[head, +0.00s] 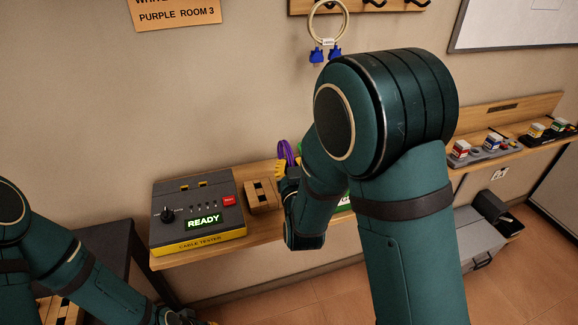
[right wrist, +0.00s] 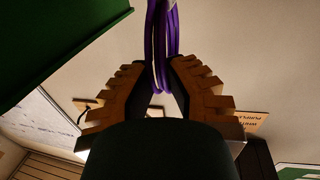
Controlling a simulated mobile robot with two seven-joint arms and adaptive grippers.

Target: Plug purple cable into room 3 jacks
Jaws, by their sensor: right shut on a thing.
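The purple cable (head: 287,150) shows as a looped bundle just above my right gripper (head: 283,170), over the shelf. In the right wrist view the purple cable (right wrist: 161,45) runs up from between the brown stepped fingers of my right gripper (right wrist: 160,75), which is shut on it. The cable's plugs are not clearly visible. A sign (head: 176,14) on the wall reads "PURPLE ROOM 3". I cannot pick out the room 3 jacks; my right arm covers part of the shelf. My left gripper (head: 184,318) is at the bottom edge, mostly cut off.
A cable tester (head: 197,215) showing "READY" stands on the wooden shelf (head: 250,239), with a brown block (head: 263,195) beside it. A ring with blue plugs (head: 318,56) hangs from the hook rail. Small coloured blocks (head: 493,142) stand on the right shelf.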

